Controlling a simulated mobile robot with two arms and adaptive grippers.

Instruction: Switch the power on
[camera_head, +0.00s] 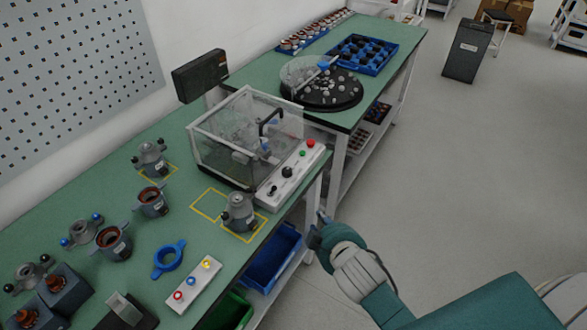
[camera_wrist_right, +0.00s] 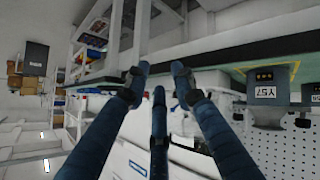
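The test box (camera_head: 247,138) with clear walls stands on the green bench, its lid area holding a black handle. Its white control panel (camera_head: 290,176) runs along the front, with a red button (camera_head: 311,142), a green button (camera_head: 302,153), a black knob (camera_head: 287,172) and a small black switch (camera_head: 273,189). Which position the switch is in is too small to tell. My right gripper (camera_head: 319,224) is beyond the bench's front edge, in front of and apart from the panel. In the right wrist view its fingers (camera_wrist_right: 158,78) are spread and empty. My left gripper is not in view.
A grey stator fixture (camera_head: 239,211) sits in a yellow outline beside the panel; a labelled grey part shows in the wrist view (camera_wrist_right: 266,91). A white three-button box (camera_head: 194,284) and several stator parts lie nearer. Blue bin (camera_head: 272,258) is below.

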